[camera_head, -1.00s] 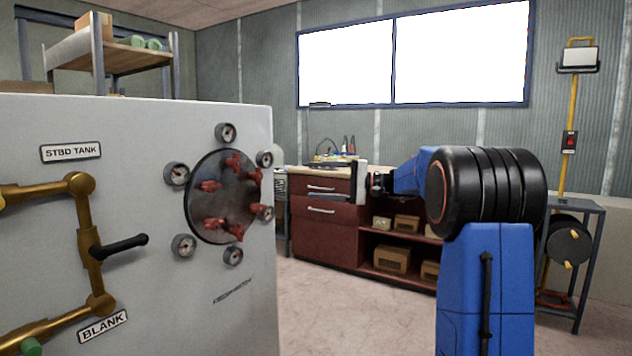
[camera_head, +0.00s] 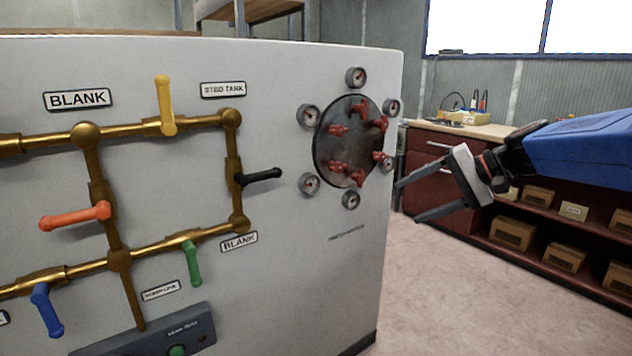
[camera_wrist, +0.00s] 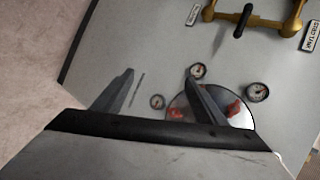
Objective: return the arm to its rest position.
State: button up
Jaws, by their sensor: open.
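My gripper (camera_head: 408,199) is open and empty, its two fingers pointing left in the head view. My blue arm reaches in from the right edge. The gripper appears in front of the dark red cabinet, just right of the grey panel (camera_head: 350,270). In the wrist view the two fingers (camera_wrist: 160,92) stand apart with nothing between them. The panel face lies beyond them, and the right finger overlaps the round dark plate (camera_wrist: 178,108) with red clamps. How far the fingers are from the panel is hard to tell.
The panel carries brass pipes with coloured handles, such as yellow (camera_head: 165,105), black (camera_head: 258,177) and green (camera_head: 192,263). Gauges ring the round plate. The red cabinet (camera_head: 425,165) holds several boxes (camera_head: 512,234) on its shelves. The floor (camera_head: 450,310) right of the panel is clear.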

jog(key=s+d+f+n+h, duration=0.1)
jog(key=s+f+h, duration=0.2)
jog(key=s+f, duration=0.3)
jog(key=s+d+f+n+h, duration=0.2)
jog(key=s+f, duration=0.4)
jog(key=s, duration=0.7)
jog(key=s+d+f+n+h, duration=0.2)
jog(key=s+f+h, duration=0.2)
jog(key=s+f, duration=0.3)
jog(key=shift+s+d+h, duration=0.25)
jog(key=shift+s+h, duration=0.15)
jog(key=shift+s, duration=0.8)
jog(key=shift+f, duration=0.1)
